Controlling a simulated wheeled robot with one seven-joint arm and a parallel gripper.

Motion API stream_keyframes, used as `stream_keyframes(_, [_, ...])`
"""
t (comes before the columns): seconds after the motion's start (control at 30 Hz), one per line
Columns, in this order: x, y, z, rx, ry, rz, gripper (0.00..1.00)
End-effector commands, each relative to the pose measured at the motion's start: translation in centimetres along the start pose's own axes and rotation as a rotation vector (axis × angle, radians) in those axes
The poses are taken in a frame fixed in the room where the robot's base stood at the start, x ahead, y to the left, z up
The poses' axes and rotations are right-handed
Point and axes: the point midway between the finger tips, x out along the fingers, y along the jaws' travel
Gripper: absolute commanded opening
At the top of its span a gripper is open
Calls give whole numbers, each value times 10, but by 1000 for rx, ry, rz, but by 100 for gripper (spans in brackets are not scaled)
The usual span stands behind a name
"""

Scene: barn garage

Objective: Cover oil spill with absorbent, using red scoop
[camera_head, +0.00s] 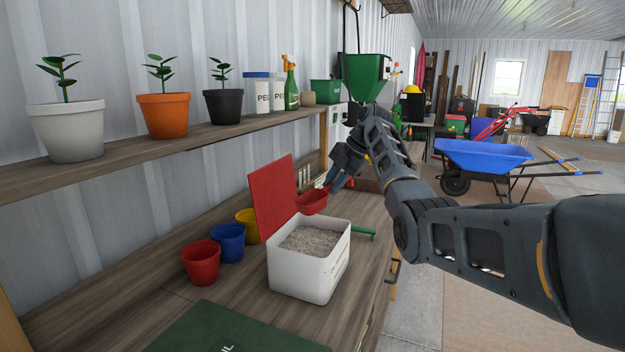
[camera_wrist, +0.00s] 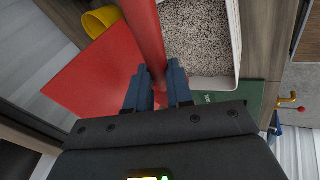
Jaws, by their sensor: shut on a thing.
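A white box (camera_head: 300,277) with its red lid (camera_head: 274,197) standing open is on the wooden workbench. It holds grey, grainy absorbent (camera_head: 309,240). My gripper (camera_head: 333,182) is above the box's far side, shut on the red scoop (camera_head: 313,203). The scoop's bowl hangs above the box's far edge, and I cannot tell whether anything is in it. In the wrist view, the blue fingers (camera_wrist: 158,88) pinch the scoop's red handle (camera_wrist: 146,35), with the absorbent (camera_wrist: 197,38) beside it. I see no oil spill in either view.
Red (camera_head: 201,263), blue (camera_head: 229,243) and yellow (camera_head: 247,226) buckets stand left of the box. A green object (camera_head: 222,331) lies in front. A shelf (camera_head: 190,139) with potted plants runs along the wall. A blue wheelbarrow (camera_head: 483,155) stands right, with open floor nearby.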

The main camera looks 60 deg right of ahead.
Motion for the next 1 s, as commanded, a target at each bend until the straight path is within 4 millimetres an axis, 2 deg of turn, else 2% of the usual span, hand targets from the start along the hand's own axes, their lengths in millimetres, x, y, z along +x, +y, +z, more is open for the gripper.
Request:
stream_keyframes(0.27, [10, -5, -2, -31, -66, -15, 0])
stream_keyframes(0.7, [46, -21, -7, -150, -315, -68, 0])
stream_keyframes(1.0, [71, -32, -8, -146, -310, -68, 0])
